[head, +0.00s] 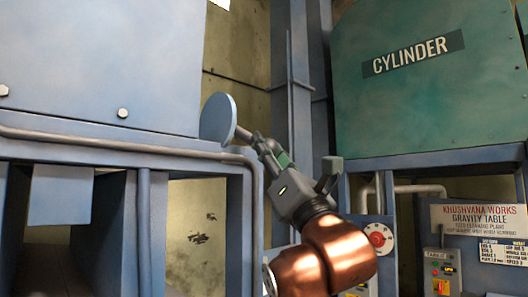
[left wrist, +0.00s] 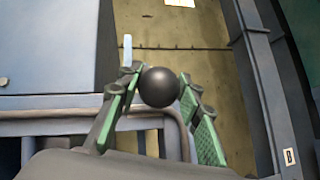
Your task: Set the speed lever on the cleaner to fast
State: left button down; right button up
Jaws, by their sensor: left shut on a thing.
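The cleaner (head: 100,65) is the large blue-grey box at the left of the head view. A pale blue disc (head: 217,118) stands at its right side, and it shows nearly edge-on in the left wrist view (left wrist: 127,50). A short lever rod (head: 244,133) runs from the disc toward my left gripper (head: 270,147). In the left wrist view, a round black knob (left wrist: 159,87) sits between the green-padded fingers, and the gripper is shut on it. The fingers hide the knob in the head view. No speed marks are readable. My right gripper is not in view.
A blue-grey frame rail (head: 120,143) runs below the cleaner. Blue-grey uprights (head: 300,90) stand behind my gripper. A green cylinder machine (head: 430,90) and a gravity table sign (head: 478,220) are at the right, with a round dial (head: 378,238) nearby.

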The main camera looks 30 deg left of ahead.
pick_arm(q)
jog(key=shift+w+a+f, duration=0.15)
jog(key=shift+a+f, duration=0.1)
jog(key=shift+f, duration=0.05)
jog(key=c, duration=1.7)
grip_release()
jog(key=o, duration=0.3)
jog(key=shift+w+a, duration=0.1)
jog(key=shift+a, duration=0.05)
jog(key=shift+o, duration=0.2)
jog(key=shift+d+r, duration=0.1)
jog(key=shift+d, duration=0.1)
jog(key=shift+s+d+f, duration=0.25)
jog(key=shift+f, duration=0.15)
jog(key=v, duration=1.1)
